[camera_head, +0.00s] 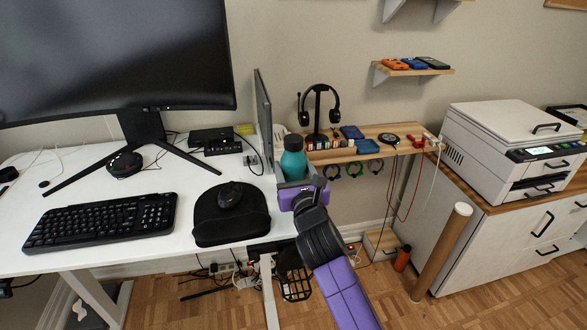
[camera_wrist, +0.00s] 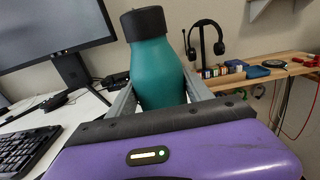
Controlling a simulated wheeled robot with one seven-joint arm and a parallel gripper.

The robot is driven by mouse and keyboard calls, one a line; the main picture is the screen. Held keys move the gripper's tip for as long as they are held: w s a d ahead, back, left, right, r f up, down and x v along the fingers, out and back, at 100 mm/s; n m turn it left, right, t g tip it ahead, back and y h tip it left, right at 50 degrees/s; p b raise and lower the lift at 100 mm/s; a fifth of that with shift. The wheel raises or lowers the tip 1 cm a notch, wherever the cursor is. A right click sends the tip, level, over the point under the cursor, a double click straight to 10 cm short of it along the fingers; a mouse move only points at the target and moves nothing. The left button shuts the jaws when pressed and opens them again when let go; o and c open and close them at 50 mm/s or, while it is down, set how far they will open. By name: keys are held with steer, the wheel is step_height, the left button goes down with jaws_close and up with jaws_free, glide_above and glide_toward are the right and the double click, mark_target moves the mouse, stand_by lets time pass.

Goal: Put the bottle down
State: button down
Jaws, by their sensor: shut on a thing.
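The bottle (camera_head: 293,160) is teal with a black cap and stands upright near the right edge of the white desk. It also shows large in the wrist view (camera_wrist: 157,70). My gripper (camera_head: 296,184) is shut on the bottle, with one finger on each side of its body. In the wrist view my gripper (camera_wrist: 160,98) hides the bottle's lower part. I cannot tell whether its base touches the desk (camera_head: 90,200).
A black mouse (camera_head: 230,194) on a pad (camera_head: 222,228) and a black keyboard (camera_head: 102,222) lie left of my gripper. A thin upright panel (camera_head: 264,115) stands behind the bottle. A wooden shelf (camera_head: 350,153) with a headset (camera_head: 319,108) is at the back right.

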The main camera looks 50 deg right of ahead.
steer(key=shift+c, duration=2.1)
jaws_free()
steer(key=shift+f, duration=0.1)
